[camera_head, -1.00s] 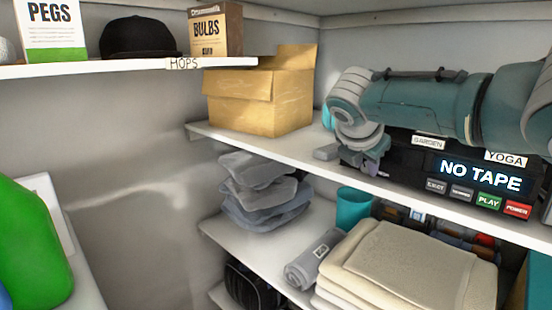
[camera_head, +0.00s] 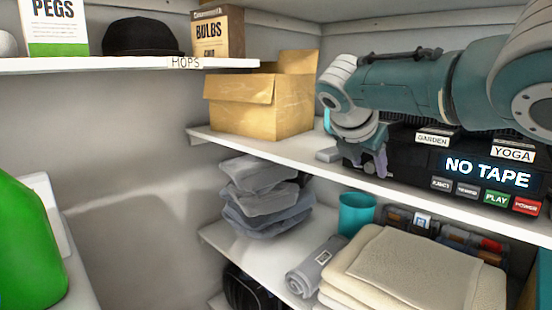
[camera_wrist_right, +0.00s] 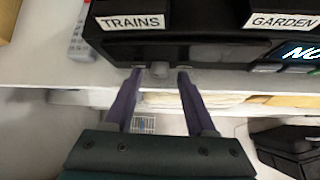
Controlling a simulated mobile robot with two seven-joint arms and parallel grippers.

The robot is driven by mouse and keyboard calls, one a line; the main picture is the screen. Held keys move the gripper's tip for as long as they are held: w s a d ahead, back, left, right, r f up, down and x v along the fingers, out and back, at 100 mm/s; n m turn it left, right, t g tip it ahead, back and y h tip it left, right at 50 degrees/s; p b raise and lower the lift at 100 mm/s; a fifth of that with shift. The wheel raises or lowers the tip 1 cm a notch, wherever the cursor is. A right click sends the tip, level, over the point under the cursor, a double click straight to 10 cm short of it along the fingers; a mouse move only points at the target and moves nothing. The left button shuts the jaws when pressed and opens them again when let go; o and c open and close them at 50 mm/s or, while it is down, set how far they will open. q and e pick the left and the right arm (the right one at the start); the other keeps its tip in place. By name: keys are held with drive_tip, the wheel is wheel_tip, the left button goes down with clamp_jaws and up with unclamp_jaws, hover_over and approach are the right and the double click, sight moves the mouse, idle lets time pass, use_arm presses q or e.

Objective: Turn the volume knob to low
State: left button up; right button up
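A black tape player (camera_head: 425,168) stands on the right shelf, its display reading "NO TAPE", with eject, rewind, play and power buttons. My right gripper (camera_head: 376,172) is at the left part of its front. In the right wrist view, the player (camera_wrist_right: 215,54) lies just ahead of my right gripper (camera_wrist_right: 160,75). The fingers are apart. The arm hides the knob in the head view. Its pointer setting cannot be read. My left gripper is out of view.
Tapes labelled TRAINS (camera_wrist_right: 130,22), GARDEN (camera_wrist_right: 284,20) and YOGA (camera_head: 513,154) lie on the player. A grey remote (camera_wrist_right: 82,42) lies left of it. An open cardboard box (camera_head: 262,103) stands further left. Folded towels (camera_head: 410,270) and a teal cup (camera_head: 356,213) are below.

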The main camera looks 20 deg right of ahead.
drive_tip(key=shift+s+a+r+p, duration=0.1)
drive_tip(key=shift+a+r+p, duration=0.1)
drive_tip(key=shift+r+p, duration=0.25)
drive_tip(key=shift+p+v, duration=1)
drive_tip(key=p, duration=0.1)
approach(370, 165)
drive_tip(key=shift+v, duration=0.95)
drive_tip(key=shift+a+f, duration=0.1)
drive_tip(key=shift+f, duration=0.05)
